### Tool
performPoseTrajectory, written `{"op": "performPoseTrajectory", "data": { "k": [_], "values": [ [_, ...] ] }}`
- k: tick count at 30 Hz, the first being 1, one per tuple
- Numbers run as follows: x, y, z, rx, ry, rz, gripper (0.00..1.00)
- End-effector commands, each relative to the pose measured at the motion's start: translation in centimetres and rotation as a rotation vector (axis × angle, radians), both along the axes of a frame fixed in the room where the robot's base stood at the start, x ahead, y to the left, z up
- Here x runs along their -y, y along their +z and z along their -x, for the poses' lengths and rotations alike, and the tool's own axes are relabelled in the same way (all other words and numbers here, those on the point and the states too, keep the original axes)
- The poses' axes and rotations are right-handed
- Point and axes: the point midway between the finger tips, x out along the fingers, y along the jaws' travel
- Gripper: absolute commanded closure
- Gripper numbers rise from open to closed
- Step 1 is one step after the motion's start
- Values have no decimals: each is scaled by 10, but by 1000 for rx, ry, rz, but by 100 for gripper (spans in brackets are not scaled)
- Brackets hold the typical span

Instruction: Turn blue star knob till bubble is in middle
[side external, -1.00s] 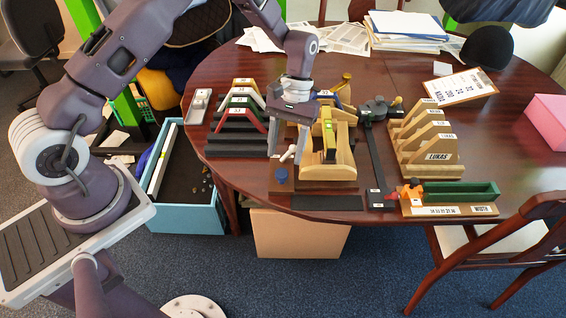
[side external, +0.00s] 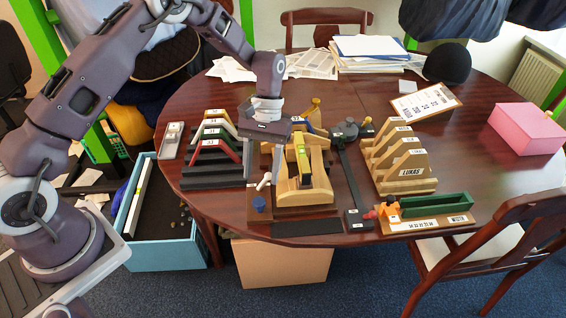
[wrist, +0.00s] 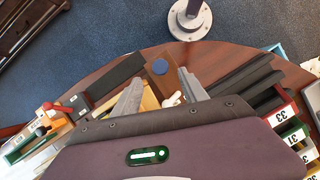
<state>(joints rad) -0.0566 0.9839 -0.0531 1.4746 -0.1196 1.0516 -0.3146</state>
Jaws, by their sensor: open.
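The blue star knob (side external: 259,204) sits at the front left corner of the wooden saddle stand (side external: 318,197). It also shows in the wrist view (wrist: 159,67), beyond my fingertips. A yellow-green spirit level (side external: 303,161) lies along the top of the stand; its bubble is too small to make out. My gripper (side external: 265,150) is above the left part of the stand, behind and above the knob. In the wrist view its two grey fingers (wrist: 160,94) are spread apart with nothing gripped. A small white handle (side external: 264,181) is near the knob, below my gripper.
Coloured saddle pieces on a dark rack (side external: 214,178) stand left of the stand. A dark gauge bar (side external: 350,190), wooden rack (side external: 405,187) and green trough (side external: 436,205) are at right. A dark mat (side external: 306,228) lies in front. A blue bin (side external: 165,252) is below the table's left edge.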

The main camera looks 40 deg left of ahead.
Motion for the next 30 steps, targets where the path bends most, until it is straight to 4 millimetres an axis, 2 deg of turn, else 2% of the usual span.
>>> {"op": "performPoseTrajectory", "data": {
  "k": [4,12,16,22,23,30],
  "values": [
    [2,-11,4,-3,1,0,49],
    [9,-56,22,-2,1,0,49],
    [10,-65,25,0,1,0,49],
    [11,-66,25,0,1,0,49],
    [11,-66,25,0,1,0,51],
    [10,-65,25,1,1,-1,98]
  ]
}}
